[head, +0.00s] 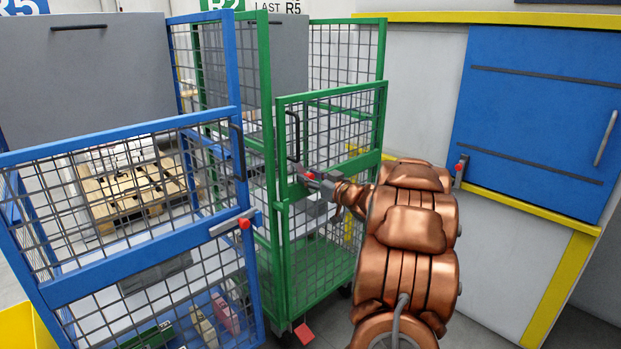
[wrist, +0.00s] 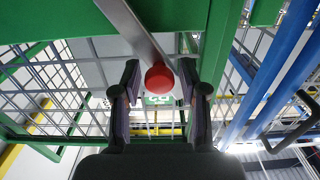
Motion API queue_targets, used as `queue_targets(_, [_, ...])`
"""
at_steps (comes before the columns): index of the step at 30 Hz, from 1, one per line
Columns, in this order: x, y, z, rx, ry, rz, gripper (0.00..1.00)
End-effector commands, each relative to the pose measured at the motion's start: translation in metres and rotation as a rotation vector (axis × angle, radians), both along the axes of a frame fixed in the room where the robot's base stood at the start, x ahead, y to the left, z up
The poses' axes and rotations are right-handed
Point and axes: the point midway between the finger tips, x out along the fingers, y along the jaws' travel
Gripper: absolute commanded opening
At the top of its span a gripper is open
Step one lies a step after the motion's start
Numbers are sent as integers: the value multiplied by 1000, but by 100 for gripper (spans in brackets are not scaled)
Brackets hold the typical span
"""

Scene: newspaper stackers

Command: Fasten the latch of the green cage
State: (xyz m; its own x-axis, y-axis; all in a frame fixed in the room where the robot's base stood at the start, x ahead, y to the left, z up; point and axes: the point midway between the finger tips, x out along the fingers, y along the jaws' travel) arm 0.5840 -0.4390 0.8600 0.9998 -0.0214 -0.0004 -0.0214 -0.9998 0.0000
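The green cage (head: 283,240) stands in the middle of the head view, with a mesh front and a black handle (head: 293,135). Its latch is a grey bar with a red knob (head: 310,176) at mid-height on the front. In the wrist view the grey bar (wrist: 130,25) slopes down to the red knob (wrist: 159,78). My gripper (head: 318,180) is at this latch. In the wrist view its two dark fingers (wrist: 160,88) are apart, one on each side of the knob, with gaps visible. My arm hides part of the cage's right side.
A blue cage (head: 150,277) with its own red-knobbed latch (head: 233,222) stands close on the left. A cabinet with a blue door (head: 540,100) and another red knob (head: 459,167) is at right. A red pedal-like piece (head: 304,333) sits low by the green cage.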

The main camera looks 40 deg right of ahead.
Motion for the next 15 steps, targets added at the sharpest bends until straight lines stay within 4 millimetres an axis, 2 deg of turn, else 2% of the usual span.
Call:
queue_targets(2, [0, 0, 0, 0, 0, 0, 32])
queue_targets(11, [1, 1, 0, 0, 0, 1, 0])
queue_targets(15, [1, 1, 0, 0, 0, 2, 0])
